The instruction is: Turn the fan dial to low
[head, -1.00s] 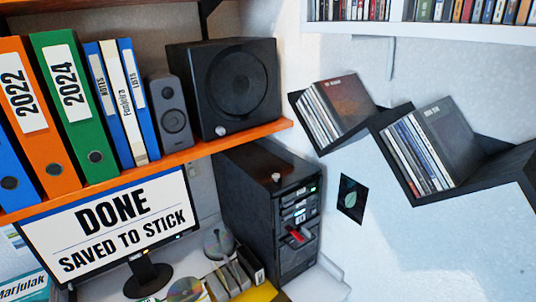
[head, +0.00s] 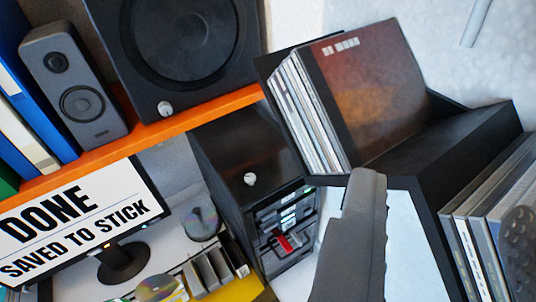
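A small light knob (head: 250,179) sits on the top front edge of the black computer tower (head: 225,150), under the orange shelf. It looks like the fan dial, but its markings are too small to read. Another round knob (head: 165,108) is on the lower front of the black speaker (head: 190,50). My gripper (head: 446,200) is open and empty, with one grey finger at the lower middle and the other at the right edge. Its fingers appear in front of the disc shelves, to the right of the tower, apart from both knobs.
A red stick (head: 283,242) is in the tower's front. The orange shelf (head: 190,118) overhangs the tower. A black angled disc shelf (head: 440,150) with disc cases stands at the right. A monitor (head: 85,215) reading "DONE SAVED TO STICK" and loose discs are at lower left.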

